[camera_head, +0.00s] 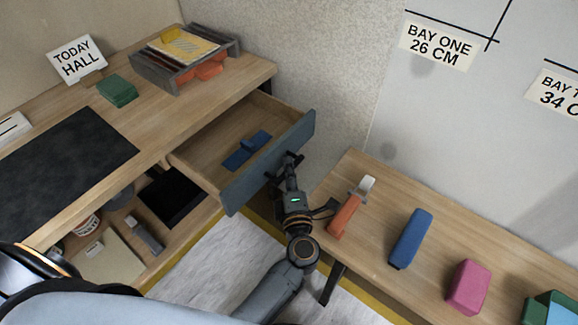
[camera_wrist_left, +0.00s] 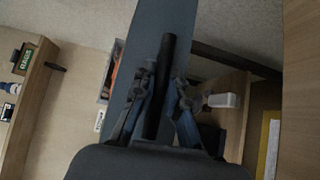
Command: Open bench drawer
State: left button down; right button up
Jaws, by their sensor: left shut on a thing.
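The bench drawer (camera_head: 205,152) is pulled well out of the wooden bench (camera_head: 160,125), and its inside shows. Its front is a blue-grey panel (camera_head: 250,178). A blue object (camera_head: 248,148) in two parts lies inside it. The dark bar handle (camera_wrist_left: 168,70) is on the outer face of the front. My left gripper (camera_head: 286,166) is at the handle, shut on it. In the left wrist view the gripper's two fingers (camera_wrist_left: 158,98) stand on either side of the bar. In the head view my gripper partly hides the handle. My right gripper is not in view.
On the bench are a grey tray (camera_head: 145,72) of papers, a green block (camera_head: 117,90) and a dark mat (camera_head: 65,155). A side table (camera_head: 375,200) at right holds an orange-handled tool (camera_head: 345,215), a blue block (camera_head: 410,240) and a pink block (camera_head: 468,285), close to my left arm.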

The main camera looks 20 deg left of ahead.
pick_arm(q)
jog(key=c, duration=1.3)
grip_release()
jog(key=shift+a, duration=0.1)
jog(key=shift+c, duration=0.2)
jog(key=shift+v, duration=4.1)
